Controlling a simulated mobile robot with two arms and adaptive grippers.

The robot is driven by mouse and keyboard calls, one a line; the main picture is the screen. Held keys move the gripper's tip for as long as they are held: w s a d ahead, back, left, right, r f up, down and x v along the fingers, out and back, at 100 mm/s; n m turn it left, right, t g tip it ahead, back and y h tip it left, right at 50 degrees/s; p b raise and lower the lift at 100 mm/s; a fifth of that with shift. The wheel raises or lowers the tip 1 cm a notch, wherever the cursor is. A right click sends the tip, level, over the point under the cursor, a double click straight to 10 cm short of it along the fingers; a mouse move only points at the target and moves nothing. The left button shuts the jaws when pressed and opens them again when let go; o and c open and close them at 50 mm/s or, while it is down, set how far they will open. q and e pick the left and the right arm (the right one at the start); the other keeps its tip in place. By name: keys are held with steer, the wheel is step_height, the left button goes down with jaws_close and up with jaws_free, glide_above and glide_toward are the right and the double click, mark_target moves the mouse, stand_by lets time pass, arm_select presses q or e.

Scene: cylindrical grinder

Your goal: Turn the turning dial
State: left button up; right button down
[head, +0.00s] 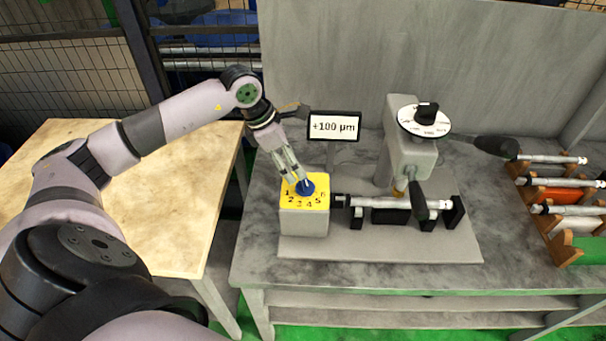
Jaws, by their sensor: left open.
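The turning dial (306,189) is a blue knob on the yellow numbered top of a grey block (304,222), at the left end of the grinder. Numbers 1 to 6 run around its near side. My left gripper (297,180) comes down from the upper left, open, with its fingertips at the knob. The fingers partly cover the knob, and I cannot tell whether they touch it. My right gripper is not in view.
A display (334,126) reads "+100 µm" behind the dial. A shaft (392,202) lies across the grinder, under a head with a white round scale (424,120). A rack (562,216) with several shafts stands at the right. A wooden table (150,190) is at the left.

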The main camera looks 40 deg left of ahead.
mark_target(305, 184)
arm_select(q)
steer(key=p+x, duration=0.1)
steer(key=x, duration=0.6)
steer(key=shift+w+d+f+p, duration=0.1)
steer(key=shift+d+f+p, duration=0.05)
steer(key=shift+f+p, duration=0.25)
steer(key=shift+r, duration=0.1)
steer(key=shift+c, duration=0.2)
steer(key=c, duration=1.1)
